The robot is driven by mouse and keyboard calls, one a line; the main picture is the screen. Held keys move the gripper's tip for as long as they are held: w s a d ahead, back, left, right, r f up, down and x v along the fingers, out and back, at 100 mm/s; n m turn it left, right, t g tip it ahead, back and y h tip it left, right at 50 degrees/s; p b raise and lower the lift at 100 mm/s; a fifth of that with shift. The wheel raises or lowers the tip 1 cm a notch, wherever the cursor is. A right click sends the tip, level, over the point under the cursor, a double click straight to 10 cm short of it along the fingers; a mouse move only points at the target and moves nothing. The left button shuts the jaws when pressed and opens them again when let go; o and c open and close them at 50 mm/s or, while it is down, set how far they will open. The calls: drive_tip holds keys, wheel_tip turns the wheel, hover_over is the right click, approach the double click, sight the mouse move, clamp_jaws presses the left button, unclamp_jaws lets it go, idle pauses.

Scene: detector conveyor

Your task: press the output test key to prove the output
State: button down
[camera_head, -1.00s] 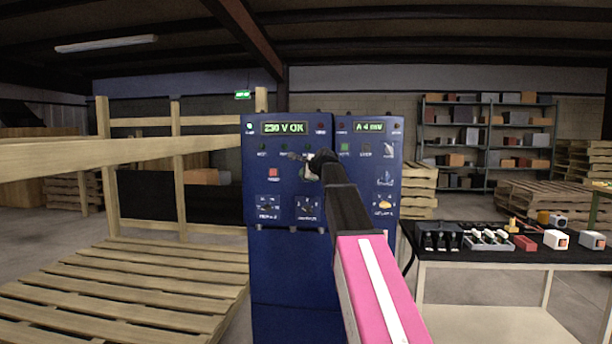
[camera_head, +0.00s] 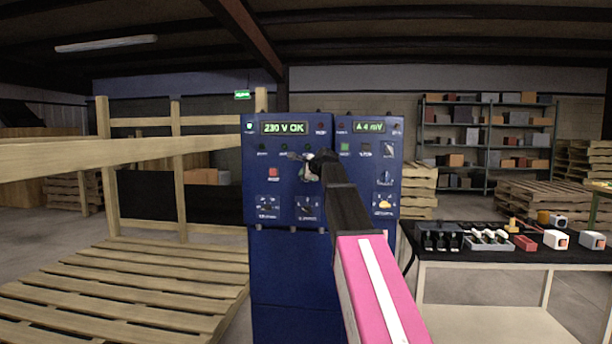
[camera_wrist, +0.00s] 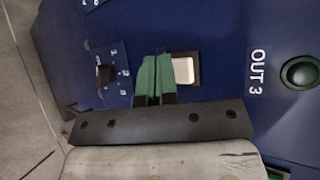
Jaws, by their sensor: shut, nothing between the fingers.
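A blue control cabinet (camera_head: 290,280) stands ahead with two panels; their green displays read "230 V OK" (camera_head: 284,128) and "A 4 mV" (camera_head: 369,127). My gripper (camera_head: 296,157) is in front of the left panel, near its right edge. In the wrist view its green fingertips (camera_wrist: 154,78) are shut together and empty. They are beside and partly over the left edge of a pale square key (camera_wrist: 184,70) in a dark frame. I cannot tell whether they touch it. No label for this key is readable. A round green lamp (camera_wrist: 301,73) marked "OUT 3" is to its right.
A rotary knob (camera_wrist: 105,74) with a numbered scale is left of the fingers. The left panel has a red key (camera_head: 273,174). A wooden rack (camera_head: 180,170) is at the left. A black-topped bench (camera_head: 560,262) with several small parts is at the right.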

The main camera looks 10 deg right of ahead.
drive_tip(key=shift+w, duration=0.1)
idle(0.6)
drive_tip(key=shift+w+d, duration=0.1)
drive_tip(key=shift+w, duration=0.2)
drive_tip(key=shift+w+d, duration=0.2)
drive_tip(key=shift+w, duration=0.3)
idle(0.8)
drive_tip(key=shift+s, duration=0.1)
drive_tip(key=shift+s+a, duration=0.3)
drive_tip(key=shift+s, duration=0.5)
drive_tip(key=s, duration=0.1)
drive_tip(key=s+a, duration=0.1)
drive_tip(key=s, duration=0.2)
drive_tip(key=shift+s+a, duration=0.3)
drive_tip(key=shift+s, duration=0.1)
idle(0.7)
